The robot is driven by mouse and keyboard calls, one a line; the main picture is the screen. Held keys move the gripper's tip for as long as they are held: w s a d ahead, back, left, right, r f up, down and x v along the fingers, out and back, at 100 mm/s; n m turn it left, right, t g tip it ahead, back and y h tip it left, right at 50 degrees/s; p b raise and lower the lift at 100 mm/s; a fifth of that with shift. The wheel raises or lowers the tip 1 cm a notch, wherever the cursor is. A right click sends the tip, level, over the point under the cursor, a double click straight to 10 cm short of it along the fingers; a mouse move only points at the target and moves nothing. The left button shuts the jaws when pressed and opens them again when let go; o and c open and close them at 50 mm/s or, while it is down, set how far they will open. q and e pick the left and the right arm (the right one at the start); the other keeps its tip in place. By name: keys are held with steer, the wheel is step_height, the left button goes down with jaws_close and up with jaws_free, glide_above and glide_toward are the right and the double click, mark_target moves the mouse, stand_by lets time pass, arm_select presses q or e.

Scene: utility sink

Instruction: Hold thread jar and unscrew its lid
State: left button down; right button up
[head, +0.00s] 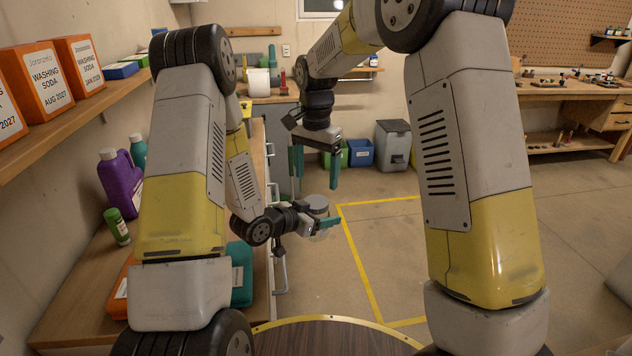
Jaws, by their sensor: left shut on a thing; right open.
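The thread jar (317,205) is a small pale container with a light grey top, held out over the floor beside the counter. My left gripper (326,224) is shut on it from the side, with a teal finger along its near side. The gripper hides part of the jar, and I cannot make out the lid's edge or the contents. My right gripper (316,175) is open and empty above the jar, pointing down. Its two teal fingers are spread wide, and it appears apart from the jar.
A wooden counter (75,285) on the left bears a purple bottle (121,182) and a green bottle (117,227). Orange washing soda boxes (37,80) stand on the shelf above. Bins (360,152) stand at the back. The floor right of the jar is clear.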

mark_target(317, 201)
steer(key=shift+f, duration=0.2)
steer(key=shift+m, duration=0.3)
step_height(317, 201, down, 7)
steer(key=shift+f, duration=0.15)
steer(key=c, duration=1.6)
steer(key=shift+o, duration=0.2)
steer(key=shift+d+n, duration=0.1)
steer(key=shift+n, duration=1.6)
steer(key=o, duration=1.5)
steer(key=shift+o, duration=0.2)
